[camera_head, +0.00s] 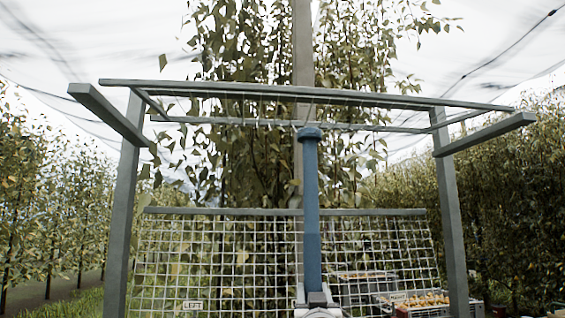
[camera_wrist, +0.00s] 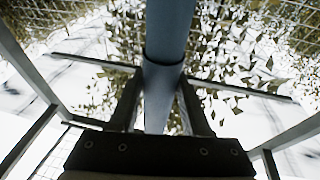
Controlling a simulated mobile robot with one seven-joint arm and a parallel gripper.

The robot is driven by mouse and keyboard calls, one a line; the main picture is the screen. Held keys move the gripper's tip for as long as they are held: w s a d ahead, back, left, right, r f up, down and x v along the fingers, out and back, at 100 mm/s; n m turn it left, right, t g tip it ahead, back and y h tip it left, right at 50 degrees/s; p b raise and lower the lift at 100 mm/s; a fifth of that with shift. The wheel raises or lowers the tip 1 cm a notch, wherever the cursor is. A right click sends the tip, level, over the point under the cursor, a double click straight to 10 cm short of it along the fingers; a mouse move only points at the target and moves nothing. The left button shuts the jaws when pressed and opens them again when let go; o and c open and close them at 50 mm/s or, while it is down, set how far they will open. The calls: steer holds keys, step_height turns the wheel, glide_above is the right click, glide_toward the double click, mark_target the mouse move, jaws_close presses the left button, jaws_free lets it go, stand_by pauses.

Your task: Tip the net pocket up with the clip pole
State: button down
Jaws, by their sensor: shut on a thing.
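My gripper (camera_head: 317,299) is at the bottom centre of the head view, shut on the blue clip pole (camera_head: 311,210). I cannot tell whether the cap touches that bar. In the wrist view, the pole (camera_wrist: 170,30) passes between the two dark fingers of my gripper (camera_wrist: 161,82). The net pocket is not clearly distinguishable; pale netting (camera_head: 100,35) spreads overhead, and fine lines cross the frame.
Grey posts (camera_head: 125,200) stand left and right, with short arms jutting toward me. A wire grid panel (camera_head: 215,255) hangs behind the pole, with a LEFT label (camera_head: 192,305) low on it. Crates of fruit (camera_head: 425,300) sit at lower right. Leafy trees (camera_head: 250,150) stand behind.

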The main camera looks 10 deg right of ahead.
steer(key=shift+f+b, duration=4.6)
steer(key=shift+s, duration=0.1)
steer(key=d+b+v, duration=0.1)
steer(key=b+v, duration=0.6)
steer(key=v, duration=0.5)
steer(key=shift+s+d, duration=0.25)
steer(key=shift+d, duration=0.15)
steer(key=shift+r, duration=0.1)
